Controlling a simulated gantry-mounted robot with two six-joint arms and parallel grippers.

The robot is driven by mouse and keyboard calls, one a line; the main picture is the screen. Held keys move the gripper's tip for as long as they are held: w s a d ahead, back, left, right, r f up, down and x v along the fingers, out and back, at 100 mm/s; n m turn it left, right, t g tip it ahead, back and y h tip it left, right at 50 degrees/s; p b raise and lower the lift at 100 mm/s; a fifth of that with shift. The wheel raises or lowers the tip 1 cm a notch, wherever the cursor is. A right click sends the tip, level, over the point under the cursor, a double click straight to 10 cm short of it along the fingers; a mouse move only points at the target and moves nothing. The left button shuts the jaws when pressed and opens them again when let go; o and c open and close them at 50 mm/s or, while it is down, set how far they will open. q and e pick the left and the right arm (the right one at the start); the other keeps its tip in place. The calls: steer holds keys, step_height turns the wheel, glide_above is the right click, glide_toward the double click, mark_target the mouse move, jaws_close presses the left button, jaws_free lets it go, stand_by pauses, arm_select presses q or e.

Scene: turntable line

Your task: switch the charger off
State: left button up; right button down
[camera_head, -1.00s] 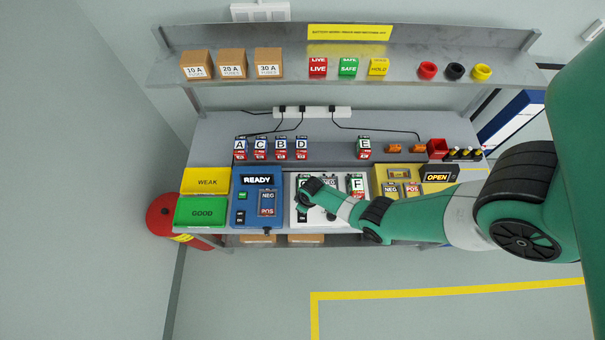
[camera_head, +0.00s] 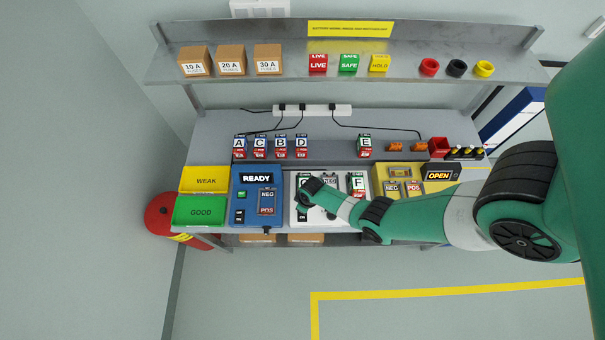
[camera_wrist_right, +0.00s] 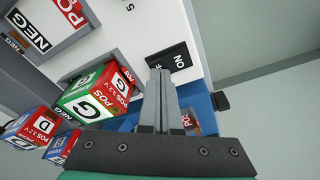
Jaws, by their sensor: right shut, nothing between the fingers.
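The white charger (camera_head: 317,214) stands mid-bench between the blue and yellow units. In the right wrist view its white face (camera_wrist_right: 128,40) carries a black switch (camera_wrist_right: 177,58) marked ON. My fingertips partly cover the other marking, and I cannot tell which way the switch is tipped. My right gripper (camera_wrist_right: 160,78) is shut and empty, its tips at the switch's edge; contact is unclear. Battery G (camera_wrist_right: 92,98) sits beside the fingers, and battery F (camera_head: 357,185) stands at the charger's right. My wrist hides the right gripper in the head view. My left gripper is out of view.
The blue READY unit (camera_head: 257,179) is left of the charger, and the yellow OPEN unit (camera_head: 400,172) is right. Batteries A (camera_head: 239,146), C, D and E (camera_head: 364,145) stand behind. Green GOOD (camera_head: 201,212) and yellow WEAK (camera_head: 204,181) trays are at the left.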

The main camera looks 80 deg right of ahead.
steer(key=shift+f, duration=0.15)
step_height(320, 180, up, 7)
steer(key=p, duration=0.6)
steer(key=shift+p, duration=0.4)
